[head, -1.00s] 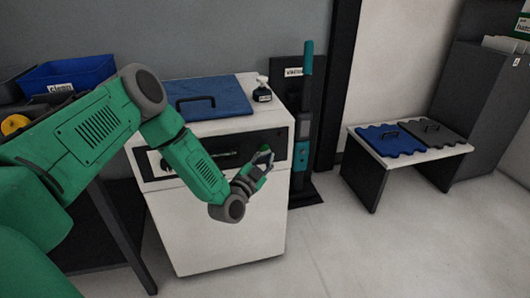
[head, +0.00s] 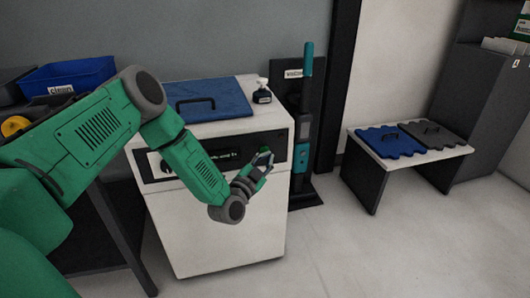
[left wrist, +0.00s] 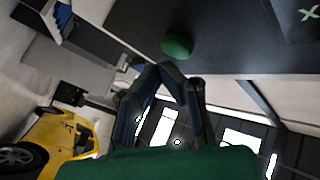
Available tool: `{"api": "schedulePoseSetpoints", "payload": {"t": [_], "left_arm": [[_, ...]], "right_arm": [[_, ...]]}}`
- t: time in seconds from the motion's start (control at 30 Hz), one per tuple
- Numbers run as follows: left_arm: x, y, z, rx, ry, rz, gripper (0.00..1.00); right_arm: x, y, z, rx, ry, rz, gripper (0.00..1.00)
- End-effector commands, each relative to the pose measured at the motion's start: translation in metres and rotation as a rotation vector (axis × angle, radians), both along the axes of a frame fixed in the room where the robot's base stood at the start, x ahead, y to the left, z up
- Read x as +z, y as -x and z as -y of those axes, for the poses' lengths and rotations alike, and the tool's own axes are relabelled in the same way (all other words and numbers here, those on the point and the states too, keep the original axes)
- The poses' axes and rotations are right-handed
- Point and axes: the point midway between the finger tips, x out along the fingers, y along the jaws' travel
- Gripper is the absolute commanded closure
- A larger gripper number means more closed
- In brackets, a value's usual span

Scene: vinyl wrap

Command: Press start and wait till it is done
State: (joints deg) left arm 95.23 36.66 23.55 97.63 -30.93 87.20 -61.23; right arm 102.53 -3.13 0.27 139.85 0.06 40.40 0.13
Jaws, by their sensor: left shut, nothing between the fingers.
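The white machine (head: 230,230) stands against the wall with a black control panel (head: 290,150) on its front. Its display (head: 224,155) shows lit green characters, too small to read. In the left wrist view, a round green button (left wrist: 177,46) sits on the dark panel. My left gripper (head: 266,158) is at the right part of the panel, shut and empty. In the left wrist view its fingertips (left wrist: 160,68) are together just beneath the button in the picture, with a small gap between them and it. My right gripper is not in view.
A blue mat with a handle (head: 210,98) and a spray bottle (head: 262,92) are on the machine. A teal vacuum (head: 304,120) stands at its right. A low bench (head: 372,168) holds blue and grey mats. A blue bin (head: 68,73) is at left. The floor in front is clear.

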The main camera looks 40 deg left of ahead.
Motion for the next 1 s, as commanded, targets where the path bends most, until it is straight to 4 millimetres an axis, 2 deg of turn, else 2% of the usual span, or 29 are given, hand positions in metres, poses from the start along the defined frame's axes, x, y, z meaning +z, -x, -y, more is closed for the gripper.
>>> {"api": "schedulePoseSetpoints", "payload": {"t": [1.0], "left_arm": [[0.0020,-0.0048,-0.0061,0.000,0.000,0.000,1.00]], "right_arm": [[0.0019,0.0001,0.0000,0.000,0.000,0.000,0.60]]}}
